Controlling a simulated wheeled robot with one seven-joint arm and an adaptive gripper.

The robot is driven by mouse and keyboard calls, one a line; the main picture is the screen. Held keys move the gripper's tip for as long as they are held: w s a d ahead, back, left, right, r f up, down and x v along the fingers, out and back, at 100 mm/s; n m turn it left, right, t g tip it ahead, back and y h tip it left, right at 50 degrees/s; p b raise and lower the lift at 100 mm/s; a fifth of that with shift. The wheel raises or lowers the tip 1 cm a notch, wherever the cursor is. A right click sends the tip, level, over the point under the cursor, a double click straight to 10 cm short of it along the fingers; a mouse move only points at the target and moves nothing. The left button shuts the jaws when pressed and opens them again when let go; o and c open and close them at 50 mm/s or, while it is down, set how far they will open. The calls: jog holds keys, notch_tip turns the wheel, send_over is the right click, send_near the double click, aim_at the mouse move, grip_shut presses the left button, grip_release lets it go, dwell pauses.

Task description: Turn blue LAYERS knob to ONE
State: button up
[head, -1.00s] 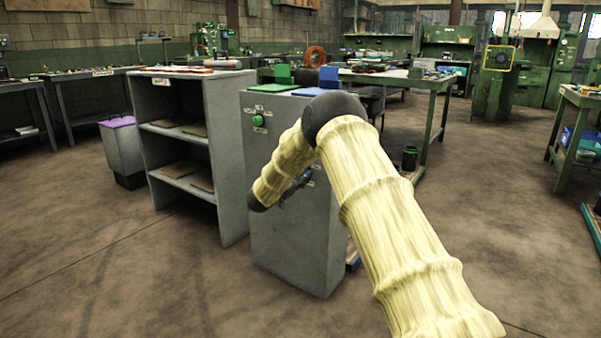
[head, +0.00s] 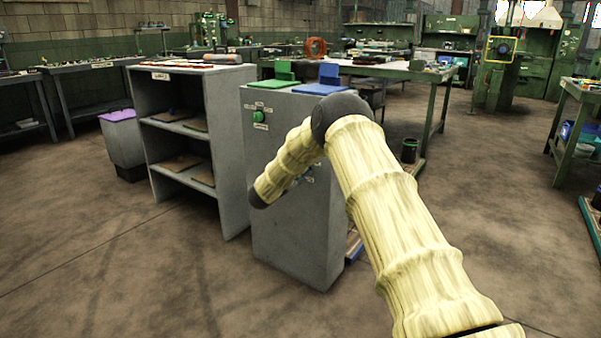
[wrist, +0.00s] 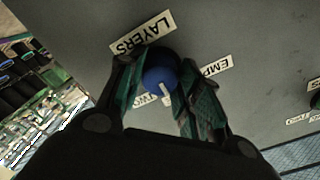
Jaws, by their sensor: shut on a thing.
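The blue LAYERS knob (wrist: 157,79) is on the grey cabinet face in the wrist view. My gripper (wrist: 161,77) is shut on it, with one green-padded finger on each side. The knob's white pointer mark points down and slightly right in this view. The LAYERS label (wrist: 143,34) appears upside down above the knob. An EMPTY label (wrist: 204,77) lies to the right, partly covered by a finger. A TWO label (wrist: 147,100) shows partly below the knob. No ONE label is readable. In the head view my sleeved arm hides most of the knob area.
The grey cabinet (head: 290,230) has a green knob (head: 259,116) on its upper front. A green block (head: 284,72) and a blue block (head: 329,75) stand on top. A grey shelf unit (head: 232,165) stands close on the left. Open floor lies in front.

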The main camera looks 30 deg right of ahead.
jog(key=shift+f, duration=0.1)
jog(key=o, duration=1)
jog(key=shift+o, duration=0.2)
jog(key=v, duration=1.2)
